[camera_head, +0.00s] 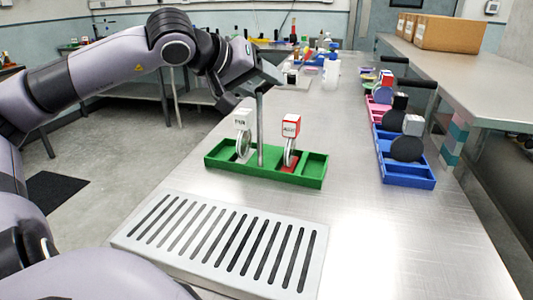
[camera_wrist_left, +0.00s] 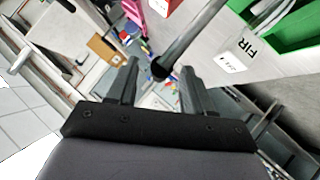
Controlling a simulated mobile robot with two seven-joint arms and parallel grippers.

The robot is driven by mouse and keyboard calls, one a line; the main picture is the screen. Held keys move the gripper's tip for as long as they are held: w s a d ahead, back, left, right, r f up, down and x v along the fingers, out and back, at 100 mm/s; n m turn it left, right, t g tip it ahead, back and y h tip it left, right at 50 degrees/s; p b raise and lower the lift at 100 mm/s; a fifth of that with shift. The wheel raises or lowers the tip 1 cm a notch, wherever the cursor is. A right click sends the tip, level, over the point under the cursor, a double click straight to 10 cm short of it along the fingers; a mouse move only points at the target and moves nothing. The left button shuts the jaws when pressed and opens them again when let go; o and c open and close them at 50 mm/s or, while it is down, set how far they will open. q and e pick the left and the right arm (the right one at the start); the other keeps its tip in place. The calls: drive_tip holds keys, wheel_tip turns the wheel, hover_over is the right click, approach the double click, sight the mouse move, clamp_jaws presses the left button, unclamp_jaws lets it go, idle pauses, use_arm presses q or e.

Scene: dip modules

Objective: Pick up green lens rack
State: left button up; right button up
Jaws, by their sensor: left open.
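The green lens rack (camera_head: 313,181) stands on the metal table in the head view. It holds two round lenses with square tags, one white (camera_head: 242,119) and one red and white (camera_head: 291,126). A grey upright post (camera_head: 260,135) rises from its middle. My open left gripper (camera_head: 245,92) is at the top of the post and hides part of it. In the left wrist view, the post's dark top end (camera_wrist_left: 160,71) shows between the spread fingers (camera_wrist_left: 160,82); I cannot tell if they touch it. The green rack (camera_wrist_left: 290,25) is at the upper right there. My right gripper is out of view.
A slotted metal tray (camera_head: 222,240) lies in front of the rack. Bottles and small items (camera_head: 331,70) are at the back. Table space between the green and blue racks is clear.

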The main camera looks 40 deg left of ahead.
use_arm(q)
clamp_jaws()
idle(1.4)
